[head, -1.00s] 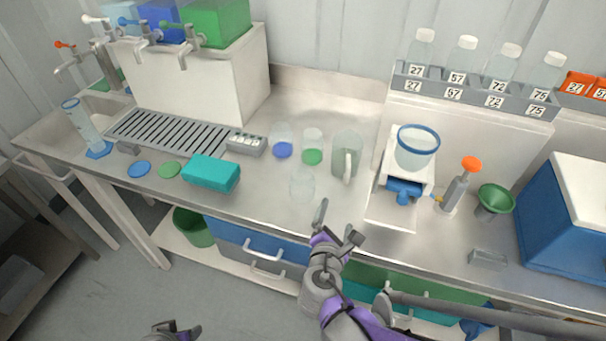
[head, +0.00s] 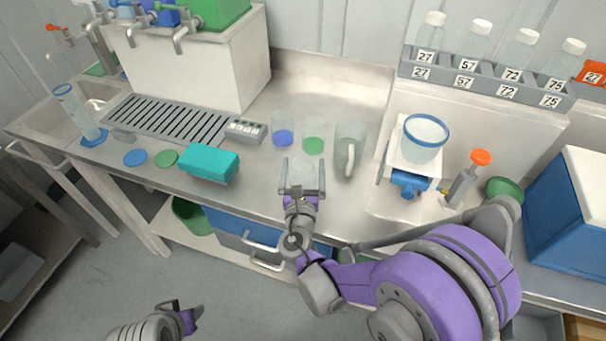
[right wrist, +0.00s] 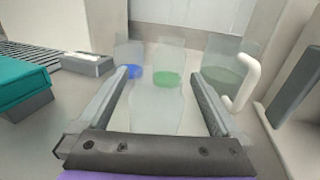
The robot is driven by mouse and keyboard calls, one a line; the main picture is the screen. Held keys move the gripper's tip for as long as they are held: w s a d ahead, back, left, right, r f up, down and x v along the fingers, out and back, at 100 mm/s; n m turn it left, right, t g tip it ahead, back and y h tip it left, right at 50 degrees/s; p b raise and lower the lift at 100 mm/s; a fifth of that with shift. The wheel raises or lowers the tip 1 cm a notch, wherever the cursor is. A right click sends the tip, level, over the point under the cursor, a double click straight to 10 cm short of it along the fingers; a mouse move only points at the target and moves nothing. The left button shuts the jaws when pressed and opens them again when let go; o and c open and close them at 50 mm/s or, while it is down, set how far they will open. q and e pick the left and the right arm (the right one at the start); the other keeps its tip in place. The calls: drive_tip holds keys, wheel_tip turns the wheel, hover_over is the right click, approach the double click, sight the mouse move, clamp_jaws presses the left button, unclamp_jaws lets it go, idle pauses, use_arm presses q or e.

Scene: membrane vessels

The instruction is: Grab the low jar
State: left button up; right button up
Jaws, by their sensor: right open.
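The low jar (head: 303,171) is clear and empty-looking. It stands on the steel bench in front of two vessels, one with blue and one with green at the bottom. In the right wrist view the jar (right wrist: 157,105) shows between the two fingers. My right gripper (head: 303,188) is open, with one finger to each side of the jar's near part. I cannot tell whether a finger touches it. My left gripper (head: 184,317) is low at the bottom left, away from the bench; its jaws are not clear.
Behind the jar stand the blue-bottomed vessel (head: 283,132), the green-bottomed vessel (head: 313,138) and a handled jug (head: 350,150). A teal box (head: 209,163) lies to the left. A white stand with a blue-rimmed vessel (head: 425,138) is to the right. The bench front edge is near.

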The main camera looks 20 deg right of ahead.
sight(303, 158)
drive_tip(key=x, duration=0.3)
drive_tip(key=shift+w+f, duration=0.2)
drive_tip(key=shift+w, duration=0.05)
drive_tip(key=shift+s, duration=0.1)
drive_tip(key=shift+c, duration=0.3)
drive_tip(key=c, duration=1.4)
drive_tip(key=shift+o, duration=0.2)
drive_tip(key=shift+r, duration=0.1)
